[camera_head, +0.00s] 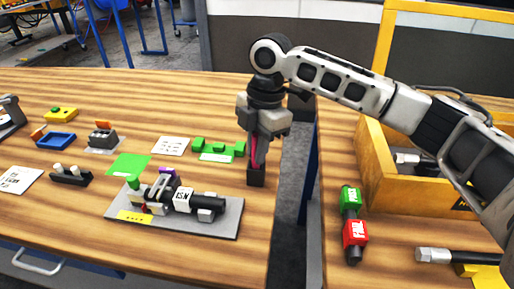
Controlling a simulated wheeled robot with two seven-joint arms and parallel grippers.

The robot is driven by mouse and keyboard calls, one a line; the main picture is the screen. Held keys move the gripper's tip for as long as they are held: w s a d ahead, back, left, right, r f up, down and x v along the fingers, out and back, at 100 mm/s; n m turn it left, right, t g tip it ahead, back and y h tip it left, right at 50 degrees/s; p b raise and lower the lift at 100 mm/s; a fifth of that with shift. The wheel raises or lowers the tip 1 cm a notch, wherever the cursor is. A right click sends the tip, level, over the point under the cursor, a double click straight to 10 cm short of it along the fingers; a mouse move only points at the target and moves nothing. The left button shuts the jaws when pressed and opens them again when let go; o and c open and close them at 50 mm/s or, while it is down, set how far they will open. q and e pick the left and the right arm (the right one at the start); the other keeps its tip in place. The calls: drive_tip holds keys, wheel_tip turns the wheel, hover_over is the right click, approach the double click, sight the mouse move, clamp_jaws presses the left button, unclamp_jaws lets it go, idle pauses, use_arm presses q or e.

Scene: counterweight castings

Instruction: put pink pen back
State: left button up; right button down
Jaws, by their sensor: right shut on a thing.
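The pink pen (254,152) is upright in my right gripper (258,138), near the right edge of the left wooden table. My right gripper points down and is shut on the pen, hiding its upper part. A small dark block-shaped holder (256,177) stands on the table directly below the pen. The pen's lower end meets the top of this holder in the picture; I cannot tell how far inside it is. My left gripper is not in view.
A grey plate (222,224) with a black device lies left of the holder. Green blocks (218,148) stand behind it. A gap separates the tables. The right table carries a yellow-wood crate (376,160) and a green-and-red tool (353,228).

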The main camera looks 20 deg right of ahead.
drive_tip(key=shift+f, duration=0.1)
drive_tip(key=shift+f, duration=0.15)
drive_tip(key=c, duration=1.4)
unclamp_jaws()
drive_tip(key=r, duration=0.4)
drive_tip(key=d+r, duration=0.1)
drive_tip(key=r, duration=0.7)
drive_tip(key=shift+w+d+r+b, duration=0.3)
drive_tip(key=shift+d, duration=0.05)
